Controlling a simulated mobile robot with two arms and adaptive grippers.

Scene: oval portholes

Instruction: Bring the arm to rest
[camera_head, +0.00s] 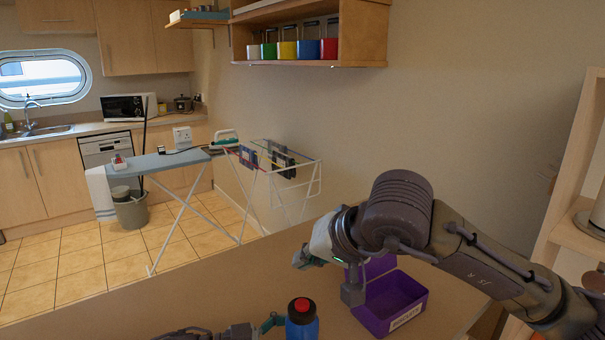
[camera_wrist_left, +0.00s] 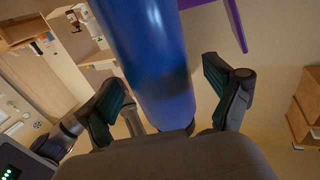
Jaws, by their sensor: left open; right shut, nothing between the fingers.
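My right arm comes in from the right in the head view. Its gripper (camera_head: 306,258) is shut and empty, above the counter, left of and above an open purple bin (camera_head: 408,318). A blue bottle with a red cap (camera_head: 302,318) stands at the bottom edge of the head view. My left gripper (camera_head: 266,325) is just left of it, mostly cut off by the frame. In the left wrist view the blue bottle (camera_wrist_left: 158,60) lies between the two spread fingers of the left gripper (camera_wrist_left: 168,88). The fingers are open, with gaps visible beside the bottle.
Wooden shelves (camera_head: 575,190) stand close by my right arm. Farther off are an ironing board (camera_head: 165,160), a drying rack (camera_head: 285,165) and a wall shelf (camera_head: 310,62) with coloured containers.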

